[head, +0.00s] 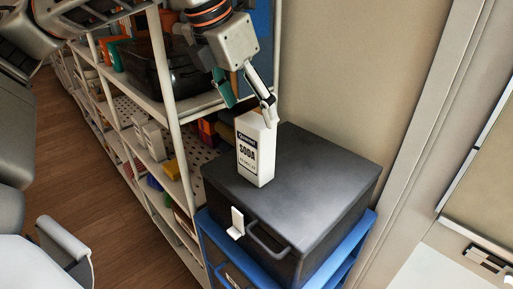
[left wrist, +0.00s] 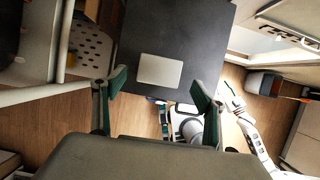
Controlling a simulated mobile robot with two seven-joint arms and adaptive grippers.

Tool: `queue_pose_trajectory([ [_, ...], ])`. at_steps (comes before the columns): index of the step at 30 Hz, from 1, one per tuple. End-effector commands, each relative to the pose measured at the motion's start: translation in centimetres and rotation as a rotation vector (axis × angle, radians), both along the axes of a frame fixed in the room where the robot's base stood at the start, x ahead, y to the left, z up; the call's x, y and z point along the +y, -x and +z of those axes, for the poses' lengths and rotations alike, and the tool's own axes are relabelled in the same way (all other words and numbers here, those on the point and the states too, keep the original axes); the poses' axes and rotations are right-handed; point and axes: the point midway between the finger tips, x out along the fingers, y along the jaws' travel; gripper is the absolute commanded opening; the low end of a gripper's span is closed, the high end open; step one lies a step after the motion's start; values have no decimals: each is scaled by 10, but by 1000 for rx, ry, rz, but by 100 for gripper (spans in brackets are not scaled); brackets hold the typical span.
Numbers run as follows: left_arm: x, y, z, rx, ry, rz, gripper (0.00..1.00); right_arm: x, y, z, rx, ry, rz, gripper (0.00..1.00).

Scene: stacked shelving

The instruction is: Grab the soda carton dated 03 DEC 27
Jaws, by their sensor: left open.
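A small line of print sits below the lettering, too small to read surely. My left gripper (head: 249,104) is open just above the carton, with one fingertip close to its top; I cannot tell whether they touch. In the left wrist view the carton top (left wrist: 160,70) shows as a pale rectangle just ahead of the open left fingers (left wrist: 160,90), roughly centred between them. A small pale jointed arm with a green strip, seemingly my right gripper (left wrist: 232,98), shows far below.
The black case (head: 310,185), with a front handle and white latch, rests on a blue crate (head: 355,245). A shelving rack (head: 172,105) with boxes stands close at the left. Small white cartons (head: 150,138) sit on its shelf. A wall rises behind the case.

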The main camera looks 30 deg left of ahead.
Motion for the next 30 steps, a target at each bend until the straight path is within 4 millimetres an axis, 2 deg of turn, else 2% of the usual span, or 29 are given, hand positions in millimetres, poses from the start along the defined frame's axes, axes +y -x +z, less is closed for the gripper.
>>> queue_pose_trajectory([
  [9, -5, -16, -38, 2, 0, -1, 72, 0, -3, 8, -4, 0, 0, 40],
  [18, -6, -19, -44, 0, 1, -2, 72, 1, -5, 11, -10, -1, 0, 40],
  [19, -6, -19, -44, 0, 1, -2, 69, 1, -5, 11, -10, -2, 0, 40],
  [26, -6, -19, -44, 0, 1, -2, 9, 1, -5, 11, -11, -1, -1, 40],
  [27, -6, -19, -43, -1, 2, -2, 6, 1, -5, 11, -11, -2, -1, 40],
  [30, -6, -19, -43, 0, 2, -2, 6, 1, -5, 11, -11, -2, -1, 40],
])
